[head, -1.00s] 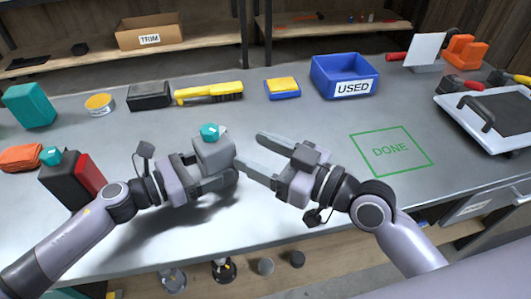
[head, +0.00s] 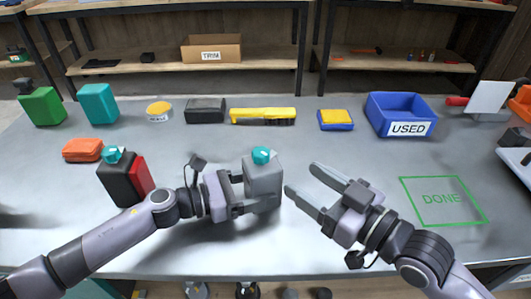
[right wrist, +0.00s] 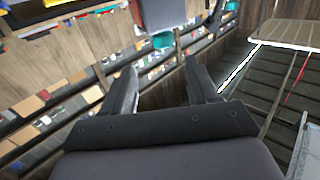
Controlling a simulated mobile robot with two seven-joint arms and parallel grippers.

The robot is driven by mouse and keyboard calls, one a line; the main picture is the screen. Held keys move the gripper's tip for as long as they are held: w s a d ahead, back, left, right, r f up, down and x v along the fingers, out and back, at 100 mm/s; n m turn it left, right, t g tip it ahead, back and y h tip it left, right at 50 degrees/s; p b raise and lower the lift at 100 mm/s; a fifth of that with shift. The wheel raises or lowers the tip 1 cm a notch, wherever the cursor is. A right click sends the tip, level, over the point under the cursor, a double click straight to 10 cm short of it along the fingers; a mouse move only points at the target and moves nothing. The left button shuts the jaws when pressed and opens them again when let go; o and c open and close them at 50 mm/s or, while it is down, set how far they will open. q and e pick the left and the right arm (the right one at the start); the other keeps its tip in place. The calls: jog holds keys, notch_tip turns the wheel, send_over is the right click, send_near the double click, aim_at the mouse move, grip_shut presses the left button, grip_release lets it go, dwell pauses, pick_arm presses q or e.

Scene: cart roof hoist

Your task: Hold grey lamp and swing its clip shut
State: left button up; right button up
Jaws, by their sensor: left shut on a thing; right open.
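The grey lamp (head: 263,178), a grey block with a teal knob on top, is upright in my left gripper (head: 245,190). The left gripper is shut on it from its left side, a finger along its front. It stands at the middle of the workbench; I cannot tell whether it touches the bench. I cannot make out its clip. My right gripper (head: 300,180) is open and empty just right of the lamp, its fingers pointing towards it. In the right wrist view, a grey block with a teal part, apparently the lamp (right wrist: 163,14), shows beyond the open fingers (right wrist: 158,90).
A black and red block with a teal knob (head: 118,184) stands left, behind my left arm. A blue USED bin (head: 400,108), yellow brush (head: 262,115) and yellow-blue block (head: 336,120) line the back. A green DONE outline (head: 441,201) on the right is empty.

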aim_at(267, 157)
jog(key=shift+s+d+y, duration=0.1)
jog(key=shift+s+y, duration=0.1)
jog(key=shift+y, duration=0.1)
jog(key=x, duration=1.2)
jog(key=shift+f, duration=0.1)
jog(key=c, duration=0.9)
